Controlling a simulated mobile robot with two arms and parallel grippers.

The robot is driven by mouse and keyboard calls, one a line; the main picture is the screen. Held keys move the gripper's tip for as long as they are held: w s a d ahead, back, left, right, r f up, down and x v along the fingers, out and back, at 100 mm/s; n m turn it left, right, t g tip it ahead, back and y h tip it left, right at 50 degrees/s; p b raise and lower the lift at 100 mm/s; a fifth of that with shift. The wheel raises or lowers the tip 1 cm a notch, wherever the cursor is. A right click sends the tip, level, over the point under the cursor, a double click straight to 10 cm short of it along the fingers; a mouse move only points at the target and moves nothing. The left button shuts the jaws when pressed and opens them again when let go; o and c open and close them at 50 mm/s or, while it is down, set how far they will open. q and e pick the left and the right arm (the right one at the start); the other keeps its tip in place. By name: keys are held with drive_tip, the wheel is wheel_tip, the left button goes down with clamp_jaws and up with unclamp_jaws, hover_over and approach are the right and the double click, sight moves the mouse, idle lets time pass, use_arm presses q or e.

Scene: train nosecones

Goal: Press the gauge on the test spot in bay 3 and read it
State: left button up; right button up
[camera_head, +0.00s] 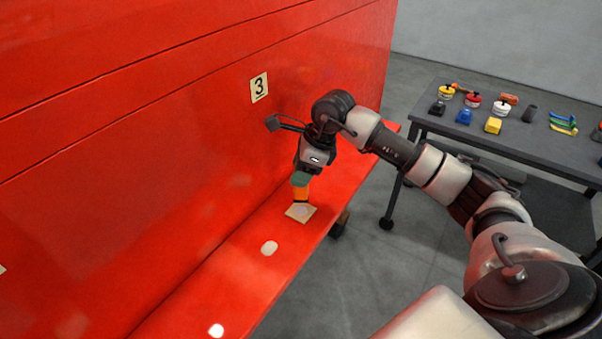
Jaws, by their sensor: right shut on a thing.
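My right gripper (302,178) points down over the red ledge and is shut on the gauge (301,194), a small orange body with a green part above it. The gauge is roughly upright, its lower end at the pale square test spot (291,213) on the ledge. I cannot tell whether it touches the spot or hangs just above it. Its reading does not show. The bay 3 sign (259,87), a cream plate with a black 3, is on the red wall above. My left gripper is not in view.
The red wall (150,150) rises behind the ledge (235,285), which carries a pale oval patch (269,248) and a bright spot (216,330). A dark table (480,135) at right holds several small coloured items. Grey floor lies between.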

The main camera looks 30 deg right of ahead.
drive_tip(key=shift+r+p, duration=0.3)
drive_tip(key=shift+r, duration=0.55)
idle(0.7)
